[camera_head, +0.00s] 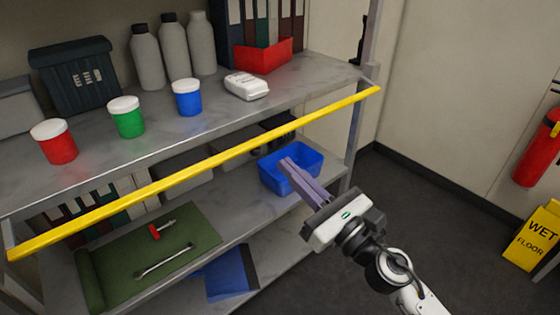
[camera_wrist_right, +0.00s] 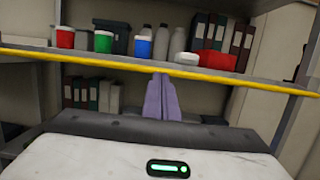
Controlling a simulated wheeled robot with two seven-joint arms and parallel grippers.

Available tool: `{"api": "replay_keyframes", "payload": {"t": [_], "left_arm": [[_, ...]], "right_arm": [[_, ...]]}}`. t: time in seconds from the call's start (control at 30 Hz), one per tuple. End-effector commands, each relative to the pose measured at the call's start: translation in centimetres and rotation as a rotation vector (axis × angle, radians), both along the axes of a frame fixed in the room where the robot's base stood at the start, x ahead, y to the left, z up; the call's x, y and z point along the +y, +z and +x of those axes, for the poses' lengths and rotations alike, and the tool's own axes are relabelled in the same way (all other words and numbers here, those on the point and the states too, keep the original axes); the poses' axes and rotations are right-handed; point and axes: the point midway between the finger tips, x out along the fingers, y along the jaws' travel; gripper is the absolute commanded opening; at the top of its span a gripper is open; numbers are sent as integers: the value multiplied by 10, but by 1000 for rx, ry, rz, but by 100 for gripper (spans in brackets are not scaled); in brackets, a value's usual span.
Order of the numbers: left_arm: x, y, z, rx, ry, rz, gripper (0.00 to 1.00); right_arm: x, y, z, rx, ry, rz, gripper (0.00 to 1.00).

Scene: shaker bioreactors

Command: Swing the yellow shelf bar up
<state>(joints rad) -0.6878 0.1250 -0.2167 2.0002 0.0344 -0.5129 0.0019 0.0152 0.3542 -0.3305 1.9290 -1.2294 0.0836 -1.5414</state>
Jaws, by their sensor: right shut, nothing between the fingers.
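The yellow shelf bar (camera_head: 222,158) runs along the front of the upper shelf, from the lower left to the upper right in the head view. It also crosses the right wrist view (camera_wrist_right: 110,60) from side to side. My right gripper (camera_head: 284,162) is shut and empty. In the head view its fingers show just below the bar's right half, in front of the blue bin. In the right wrist view its fingertips (camera_wrist_right: 160,77) appear just under the bar; I cannot tell whether they touch it. My left gripper is not in view.
The upper shelf (camera_head: 215,116) holds red (camera_head: 55,142), green (camera_head: 127,117) and blue (camera_head: 187,98) jars and a white box (camera_head: 247,86). The lower shelf has a blue bin (camera_head: 308,158) and a green mat (camera_head: 110,275) with tools. Floor at right is clear before a wet-floor sign (camera_head: 533,238).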

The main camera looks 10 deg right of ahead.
Motion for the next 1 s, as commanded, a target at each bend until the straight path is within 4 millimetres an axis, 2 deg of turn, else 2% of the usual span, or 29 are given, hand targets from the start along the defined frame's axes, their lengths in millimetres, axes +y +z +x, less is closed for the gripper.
{"api": "replay_keyframes", "payload": {"t": [0.37,0.47,0.57,0.67,0.77,0.8,0.87,0.9,1.0], "left_arm": [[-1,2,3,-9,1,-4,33],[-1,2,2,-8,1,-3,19],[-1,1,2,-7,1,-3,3],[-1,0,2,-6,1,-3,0],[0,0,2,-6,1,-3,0],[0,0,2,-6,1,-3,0],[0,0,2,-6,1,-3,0],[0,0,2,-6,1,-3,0],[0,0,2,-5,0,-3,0]], "right_arm": [[-3,-2,-5,-1,0,0,0],[-4,-4,-6,11,0,16,0],[-10,-18,-9,110,-2,156,0],[-25,-54,-20,335,-22,495,0],[-45,-114,-42,637,-92,995,0],[-51,-142,-56,757,-135,1216,0],[-59,-185,-80,915,-221,1545,0],[-61,-211,-99,1004,-286,1758,0],[-59,-268,-151,1153,-472,2238,0]]}}
